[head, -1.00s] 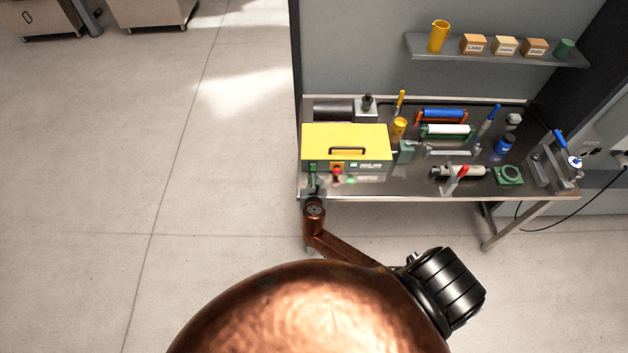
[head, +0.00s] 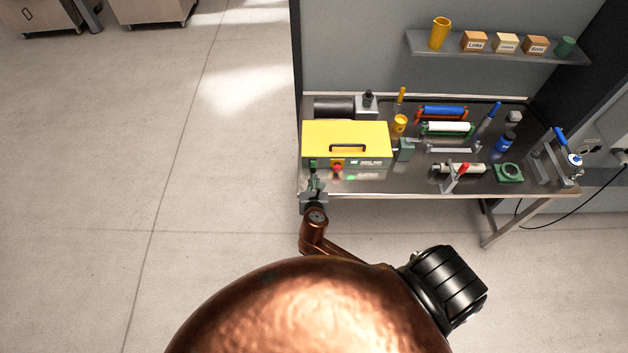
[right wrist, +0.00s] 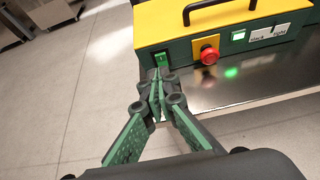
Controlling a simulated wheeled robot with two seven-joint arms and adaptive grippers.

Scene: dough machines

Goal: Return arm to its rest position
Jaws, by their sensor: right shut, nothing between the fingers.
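My right gripper (head: 315,180) is at the front left corner of a yellow and green machine (head: 346,138) on the metal table. In the right wrist view its green-padded fingers (right wrist: 157,88) are shut together and empty. They point at the machine's front, just below a lit green switch (right wrist: 161,59); I cannot tell whether the tips touch it. The red button (right wrist: 209,55) and a lit green square (right wrist: 238,36) are to the right of the switch. My left gripper is not in view.
The metal table (head: 400,186) also holds rollers, a blue bottle (head: 505,142), a yellow cup (head: 400,123) and a green ring-shaped part (head: 509,172). A shelf (head: 490,54) with small boxes is above.

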